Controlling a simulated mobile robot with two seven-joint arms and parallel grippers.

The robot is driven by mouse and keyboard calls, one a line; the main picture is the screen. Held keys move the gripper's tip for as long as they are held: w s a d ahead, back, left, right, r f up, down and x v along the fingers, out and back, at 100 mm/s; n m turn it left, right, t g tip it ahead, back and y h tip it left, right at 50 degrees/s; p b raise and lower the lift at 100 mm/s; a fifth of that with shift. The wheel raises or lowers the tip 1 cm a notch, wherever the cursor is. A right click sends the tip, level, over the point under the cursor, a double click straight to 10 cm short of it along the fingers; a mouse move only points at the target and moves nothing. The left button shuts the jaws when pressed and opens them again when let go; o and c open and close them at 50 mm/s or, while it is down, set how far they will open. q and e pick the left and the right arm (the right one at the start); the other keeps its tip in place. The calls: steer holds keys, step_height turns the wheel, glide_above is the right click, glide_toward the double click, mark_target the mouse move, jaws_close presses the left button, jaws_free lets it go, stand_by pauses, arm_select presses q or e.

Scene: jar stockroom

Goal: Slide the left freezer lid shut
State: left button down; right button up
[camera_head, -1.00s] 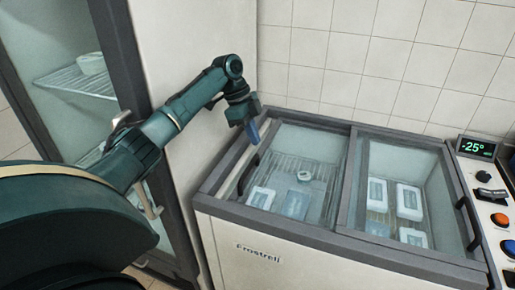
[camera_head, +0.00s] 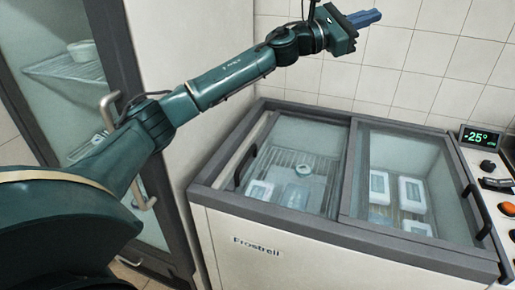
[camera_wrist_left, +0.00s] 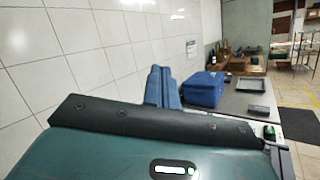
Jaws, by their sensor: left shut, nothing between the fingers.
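The white chest freezer (camera_head: 290,250) has two glass lids in dark frames. The left lid (camera_head: 325,150) lies over the left half, with its dark handle (camera_head: 245,167) near the freezer's left end. A pale strip shows beside that handle; I cannot tell whether it is a gap or the rim. The right lid (camera_head: 405,150) covers the right half. My left gripper (camera_head: 366,17) is raised above and behind the freezer, shut and empty, clear of the handle. Its blue fingers (camera_wrist_left: 162,86) are together in the left wrist view. My right gripper is not in view.
A tall glass-door cabinet (camera_head: 115,70) stands at the left, close to my left arm. A tiled wall (camera_head: 410,60) is behind the freezer. A control panel with a -25° display (camera_head: 482,137) is at the right. A blue case (camera_wrist_left: 203,88) lies on a worktop.

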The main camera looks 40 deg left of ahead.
arm_select(q)
steer(key=s+d+f+m+g+b, duration=0.1)
steer(key=s+d+f+m+g, duration=0.5)
steer(key=d+f+m+g, duration=0.4)
steer(key=m+g+y+b, duration=0.4)
steer(key=m+y+b, duration=0.5)
steer(key=y, duration=1.1)
glide_toward(257, 170)
steer(key=w, duration=0.1)
steer(key=w+a, duration=0.1)
steer(key=w, duration=0.1)
steer(key=shift+f, duration=0.2)
steer(key=a, duration=0.2)
steer(key=a+f, duration=0.1)
steer(key=shift+s+a, duration=0.1)
steer(key=shift+s, duration=0.25)
steer(key=shift+s+a+f, duration=0.1)
steer(key=shift+a, duration=0.3)
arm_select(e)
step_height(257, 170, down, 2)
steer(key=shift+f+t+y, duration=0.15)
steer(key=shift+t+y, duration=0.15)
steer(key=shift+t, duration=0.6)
